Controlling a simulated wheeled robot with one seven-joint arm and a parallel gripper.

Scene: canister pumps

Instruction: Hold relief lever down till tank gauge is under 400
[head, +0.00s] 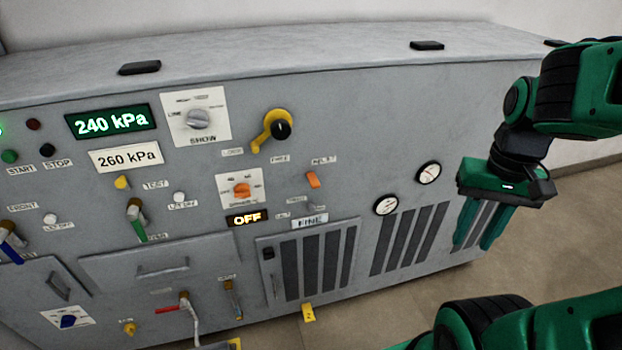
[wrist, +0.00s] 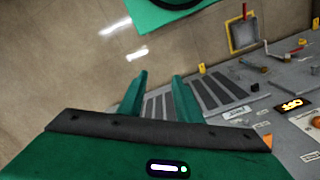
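A grey machine front (head: 350,120) carries the controls. A green lit display (head: 110,121) reads 240 kPa; a white plate (head: 126,157) below it reads 260 kPa. A grey selector knob (head: 198,119) sits on a plate marked SHOW. No gauge is clearly legible as tank, and I cannot tell which lever is relief. A yellow lever (head: 264,135) with a black hub and a small orange lever (head: 312,180) are candidates. My gripper (head: 481,228) is open and empty, right of the dials, apart from all levers. Its parted fingers (wrist: 160,100) also show in the wrist view.
Two round dials (head: 386,205) sit between the levers and my gripper. An orange knob (head: 242,190) stands above a lit OFF sign (head: 247,218). A green-handled lever (head: 136,220), a red-handled valve (head: 186,304) and vents (head: 410,238) are lower. Floor (head: 555,220) is clear at right.

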